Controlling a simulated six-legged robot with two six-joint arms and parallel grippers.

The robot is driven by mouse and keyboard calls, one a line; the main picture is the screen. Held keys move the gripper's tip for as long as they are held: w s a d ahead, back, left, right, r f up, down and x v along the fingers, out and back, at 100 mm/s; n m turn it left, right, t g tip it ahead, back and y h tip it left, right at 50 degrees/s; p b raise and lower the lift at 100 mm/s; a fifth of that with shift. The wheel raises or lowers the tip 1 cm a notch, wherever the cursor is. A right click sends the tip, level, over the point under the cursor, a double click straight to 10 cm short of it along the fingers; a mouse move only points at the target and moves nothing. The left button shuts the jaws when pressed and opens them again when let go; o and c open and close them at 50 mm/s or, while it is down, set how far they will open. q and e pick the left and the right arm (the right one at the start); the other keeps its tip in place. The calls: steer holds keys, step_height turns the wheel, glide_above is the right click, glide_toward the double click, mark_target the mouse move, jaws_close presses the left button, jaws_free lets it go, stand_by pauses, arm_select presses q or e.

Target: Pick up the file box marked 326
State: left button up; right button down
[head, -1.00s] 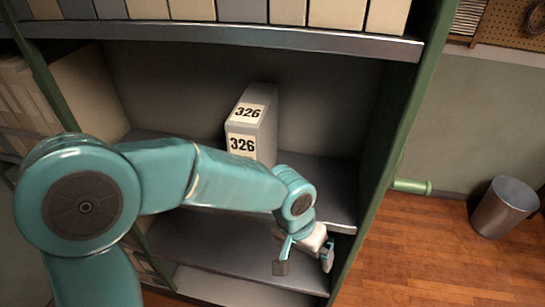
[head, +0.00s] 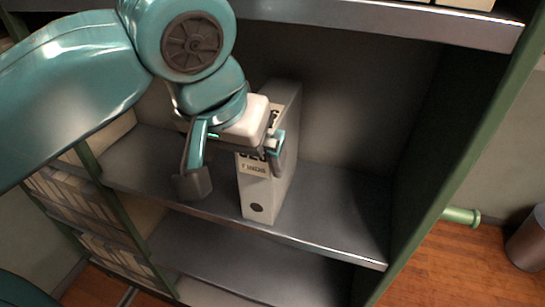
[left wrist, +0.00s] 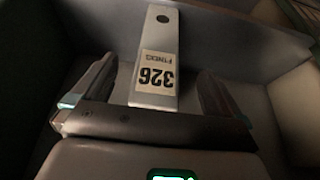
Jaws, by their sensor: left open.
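The grey file box marked 326 (head: 262,195) stands upright on the middle shelf, its labelled narrow face toward me. My left gripper (head: 233,170) is open in front of its upper part and hides much of the number label in the head view. In the left wrist view the box (left wrist: 155,92) lies between the two spread fingers of my left gripper (left wrist: 155,90), with its 326 label upside down. I cannot tell whether either finger touches the box. My right gripper is not in view.
The shelf (head: 335,215) is bare to the right of the box. An upper shelf edge (head: 380,22) runs above it. A green upright (head: 470,150) bounds the right side. Rows of other files (head: 75,195) sit at the left. A metal bin (head: 528,240) stands on the floor.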

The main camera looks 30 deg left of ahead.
arm_select(q)
steer(key=w, duration=0.1)
steer(key=w+a, duration=0.1)
steer(key=w, duration=0.1)
steer(key=w+p, duration=0.1)
steer(key=w, duration=0.1)
steer(key=shift+w+a, duration=0.15)
steer(key=shift+a, duration=0.1)
steer(key=x, duration=0.3)
steer(key=shift+d+b, duration=0.1)
steer(key=shift+b, duration=0.3)
steer(key=c, duration=1.8)
jaws_close()
steer(key=shift+r, duration=0.1)
